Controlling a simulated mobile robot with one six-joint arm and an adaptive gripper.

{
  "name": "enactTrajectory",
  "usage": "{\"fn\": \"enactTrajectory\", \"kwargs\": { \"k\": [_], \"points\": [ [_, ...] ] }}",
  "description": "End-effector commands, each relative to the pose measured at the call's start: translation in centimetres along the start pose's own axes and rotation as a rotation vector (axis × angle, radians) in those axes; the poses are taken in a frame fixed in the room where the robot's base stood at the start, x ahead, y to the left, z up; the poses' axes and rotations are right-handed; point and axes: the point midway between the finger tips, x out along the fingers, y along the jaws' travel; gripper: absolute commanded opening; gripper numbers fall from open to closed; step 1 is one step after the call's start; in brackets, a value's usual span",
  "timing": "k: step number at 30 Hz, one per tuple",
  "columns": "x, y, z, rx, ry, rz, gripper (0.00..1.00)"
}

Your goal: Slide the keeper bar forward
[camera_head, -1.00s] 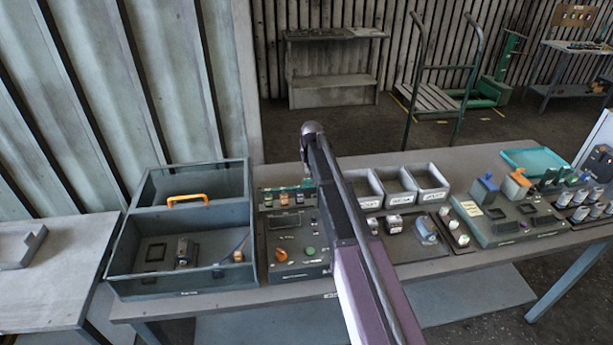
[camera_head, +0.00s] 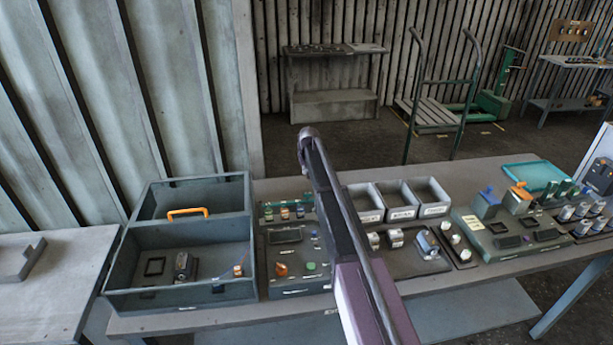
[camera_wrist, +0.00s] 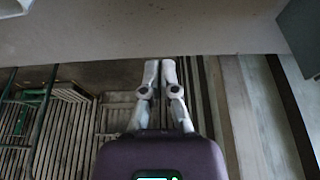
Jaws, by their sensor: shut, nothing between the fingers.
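A grey open-topped housing (camera_head: 112,292) stands at the left of the workbench in the head view. A cross wall divides it, and an orange handle (camera_head: 187,211) sits at this wall. A dark square frame, a small grey block (camera_head: 183,265) and an orange-topped part (camera_head: 238,270) are in its front section. I cannot tell which part is the keeper bar. My gripper (camera_wrist: 161,64) shows in the wrist view with its fingers together and empty, over the bench edge. It touches none of these parts there. In the head view only my arm shows, right of the housing.
A control panel (camera_head: 297,287) with knobs adjoins the housing's right side. Three grey bins (camera_head: 402,214) stand behind my arm, with more panels and a teal tray (camera_head: 533,176) farther right. A side table (camera_head: 50,285) is at left. A cart (camera_head: 437,115) stands behind the bench.

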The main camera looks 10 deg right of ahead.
Motion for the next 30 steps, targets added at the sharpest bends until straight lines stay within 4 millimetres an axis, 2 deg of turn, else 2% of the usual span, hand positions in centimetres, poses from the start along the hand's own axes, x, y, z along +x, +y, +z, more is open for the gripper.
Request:
{"fn": "enactTrajectory", "kwargs": {
  "k": [30],
  "points": [
    [8.3, 0.2, 0.1, 0.001, 0.000, 0.000, 0.00]
  ]
}}
